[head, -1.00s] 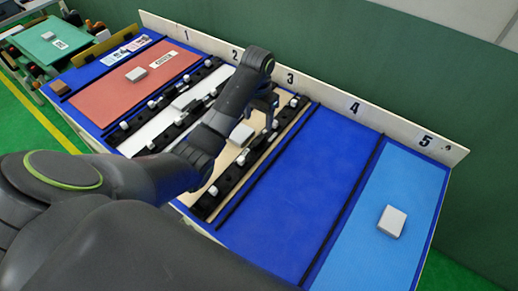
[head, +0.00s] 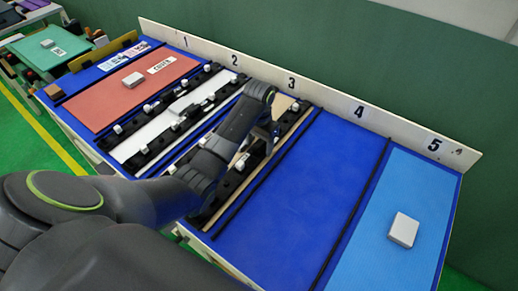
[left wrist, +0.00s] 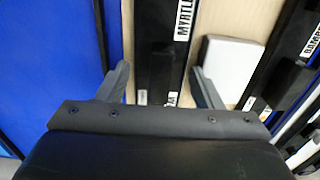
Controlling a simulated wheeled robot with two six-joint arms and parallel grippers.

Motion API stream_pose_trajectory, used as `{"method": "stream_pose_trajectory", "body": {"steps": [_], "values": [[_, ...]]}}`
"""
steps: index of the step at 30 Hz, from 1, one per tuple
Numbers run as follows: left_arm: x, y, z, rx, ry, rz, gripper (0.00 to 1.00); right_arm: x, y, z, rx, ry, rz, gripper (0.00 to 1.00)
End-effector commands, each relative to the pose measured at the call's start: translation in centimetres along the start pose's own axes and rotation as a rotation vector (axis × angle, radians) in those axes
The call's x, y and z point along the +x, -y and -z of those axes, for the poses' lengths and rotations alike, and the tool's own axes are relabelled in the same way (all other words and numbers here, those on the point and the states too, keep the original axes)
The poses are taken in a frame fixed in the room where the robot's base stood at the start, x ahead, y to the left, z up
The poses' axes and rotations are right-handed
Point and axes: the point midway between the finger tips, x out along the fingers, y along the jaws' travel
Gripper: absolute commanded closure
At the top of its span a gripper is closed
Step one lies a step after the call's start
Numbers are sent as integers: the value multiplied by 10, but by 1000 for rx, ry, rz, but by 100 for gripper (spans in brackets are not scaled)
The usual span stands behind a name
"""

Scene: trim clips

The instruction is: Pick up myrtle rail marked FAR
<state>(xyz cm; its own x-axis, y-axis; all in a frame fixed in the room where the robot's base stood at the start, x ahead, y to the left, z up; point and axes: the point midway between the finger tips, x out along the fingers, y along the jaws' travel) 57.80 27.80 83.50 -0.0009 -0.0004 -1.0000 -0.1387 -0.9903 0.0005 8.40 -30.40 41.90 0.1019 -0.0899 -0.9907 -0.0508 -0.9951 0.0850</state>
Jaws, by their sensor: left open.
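The myrtle rail (left wrist: 160,45) is a long black strip. It carries a white label reading MYRTL, partly cut off, and small white tags lower down. In the head view the black rail (head: 285,130) with white clips lies along the right edge of the pale wood panel in bay 3, partly hidden by my arm. My left gripper (head: 268,143) is above this rail. In the left wrist view, my left gripper (left wrist: 163,86) is open, with one finger on each side of the rail. I cannot tell how far above it the fingertips are. My right gripper is not in view.
A white block (left wrist: 228,65) lies on the wood panel close to the right finger. A numbered board (head: 322,97) stands along the back. Bay 4 (head: 310,190) is bare blue; bay 5 holds a white block (head: 403,230).

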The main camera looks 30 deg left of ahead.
Motion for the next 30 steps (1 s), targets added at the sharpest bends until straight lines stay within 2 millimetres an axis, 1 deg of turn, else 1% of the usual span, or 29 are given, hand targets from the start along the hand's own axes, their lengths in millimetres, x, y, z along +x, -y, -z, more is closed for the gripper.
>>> {"method": "stream_pose_trajectory", "body": {"steps": [1,3,10,11,19,26,30], "values": [[6,0,0,0,1,-1,40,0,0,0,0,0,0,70],[11,0,-1,1,1,0,40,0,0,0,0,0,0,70],[12,0,0,1,-1,1,40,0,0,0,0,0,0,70],[12,0,0,1,0,1,41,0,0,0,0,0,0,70],[12,0,0,1,-1,1,77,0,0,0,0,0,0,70],[11,0,0,1,-2,1,78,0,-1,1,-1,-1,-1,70],[6,0,1,1,-4,2,78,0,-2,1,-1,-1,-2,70]]}}
